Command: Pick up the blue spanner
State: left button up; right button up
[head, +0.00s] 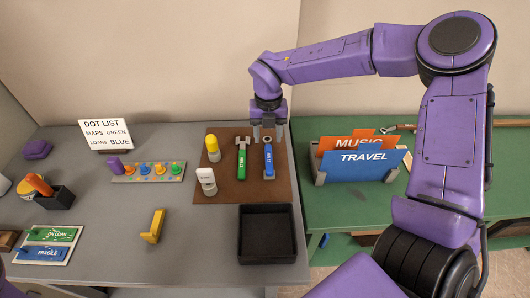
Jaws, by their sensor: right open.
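The blue spanner (268,162) lies on a brown mat (225,189) on the grey table, its ring end pointing to the back. A green spanner (242,160) lies to its left on the same mat. My right gripper (268,138) is open, pointing down at the ring end of the blue spanner. Its fingers partly overlap that end in the picture, and I cannot tell whether they touch it. My left gripper is not in view.
A black tray (268,234) sits in front of the mat. A yellow-topped bottle (212,146) and a white bottle (206,179) stand on the mat's left side. A folder rack (362,165) stands on the green table at right.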

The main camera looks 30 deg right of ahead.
aim_at(268, 148)
jog(key=shift+s+d+f+p, duration=0.15)
jog(key=shift+s+f+p, duration=0.45)
jog(key=shift+f, duration=0.25)
jog(key=f, duration=0.1)
jog(key=w+f, duration=0.1)
jog(key=f, duration=0.1)
jog(key=w+f, duration=0.1)
jog(key=shift+f+p, duration=0.25)
jog(key=shift+p, duration=0.1)
jog(key=shift+s+r, duration=0.2)
jog(key=shift+s, duration=0.3)
jog(key=c, duration=0.4)
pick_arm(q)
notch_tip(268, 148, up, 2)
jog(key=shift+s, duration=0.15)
pick_arm(e)
grip_shut()
